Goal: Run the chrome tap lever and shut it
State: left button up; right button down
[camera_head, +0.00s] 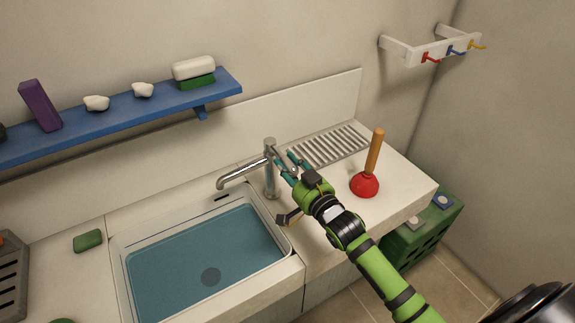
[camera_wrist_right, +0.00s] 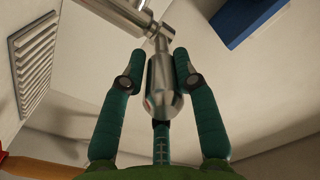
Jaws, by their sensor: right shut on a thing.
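The chrome tap (camera_head: 270,172) stands at the back right corner of the sink, its spout reaching left over the basin. No stream shows below the spout. My right gripper (camera_head: 284,161) is at the top of the tap, on its right side. In the right wrist view the chrome lever (camera_wrist_right: 163,82) lies between the teal fingers of my right gripper (camera_wrist_right: 159,60), which are shut on it. The lever's thin neck runs up to the tap body. In the head view my fingers partly hide the lever. My left gripper is not in view.
The sink (camera_head: 290,243) holds blue water. A red plunger (camera_head: 364,185) with a wooden handle stands right of my right gripper, near the ribbed drainer (camera_head: 330,146). A blue shelf (camera_head: 120,117) is on the wall at left. A green crate (camera_head: 428,235) stands beyond the counter's right end.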

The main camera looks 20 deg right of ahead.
jog(key=shift+a+f, duration=0.1)
jog(key=shift+f, duration=0.2)
jog(key=c, duration=1)
grip_release()
jog(key=shift+o, duration=0.2)
jog(key=shift+r, duration=0.1)
jog(key=s+d, duration=0.2)
jog(key=s, duration=1)
jog(key=shift+w, duration=0.1)
